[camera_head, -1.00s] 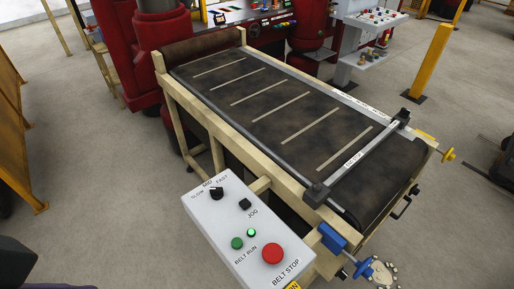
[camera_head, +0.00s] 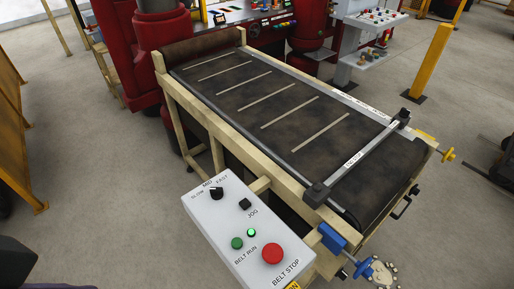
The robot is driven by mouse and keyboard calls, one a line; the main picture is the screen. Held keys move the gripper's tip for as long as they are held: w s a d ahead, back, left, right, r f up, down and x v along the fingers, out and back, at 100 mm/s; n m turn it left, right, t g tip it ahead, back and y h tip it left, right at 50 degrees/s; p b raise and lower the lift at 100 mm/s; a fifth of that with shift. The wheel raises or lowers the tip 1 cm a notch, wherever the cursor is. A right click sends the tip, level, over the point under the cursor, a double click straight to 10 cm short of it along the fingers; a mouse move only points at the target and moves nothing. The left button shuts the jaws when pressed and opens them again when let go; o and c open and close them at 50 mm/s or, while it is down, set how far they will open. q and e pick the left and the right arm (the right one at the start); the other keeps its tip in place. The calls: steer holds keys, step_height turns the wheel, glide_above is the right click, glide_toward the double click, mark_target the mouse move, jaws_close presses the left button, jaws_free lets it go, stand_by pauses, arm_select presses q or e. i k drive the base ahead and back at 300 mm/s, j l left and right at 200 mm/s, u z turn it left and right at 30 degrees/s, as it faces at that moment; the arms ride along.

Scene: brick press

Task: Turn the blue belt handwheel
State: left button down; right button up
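The blue belt handwheel (camera_head: 364,269) is at the bottom right of the head view, low at the near corner of the belt conveyor. It sits on a shaft below a blue block (camera_head: 333,237) fixed to the frame. The handwheel is small in view, and its exact angle is hard to tell. The dark belt (camera_head: 300,105) carries several pale cross stripes. Neither of my grippers shows in the view.
A grey control box (camera_head: 222,232) with a lit green lamp (camera_head: 251,232) and a red stop button (camera_head: 272,253) stands left of the handwheel. A yellow handwheel (camera_head: 448,155) is on the far side. Pale crumbs (camera_head: 382,272) lie on the floor nearby.

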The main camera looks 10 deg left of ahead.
mark_target(364, 269)
steer(key=k+l+z, duration=0.15)
steer(key=z, duration=0.2)
steer(key=k+l+z, duration=0.15)
steer(key=z, duration=0.25)
steer(key=l+u, duration=0.25)
steer(key=l, duration=0.4)
steer(key=k+l+u, duration=0.1)
steer(key=l+u, duration=0.15)
steer(key=l, duration=0.4)
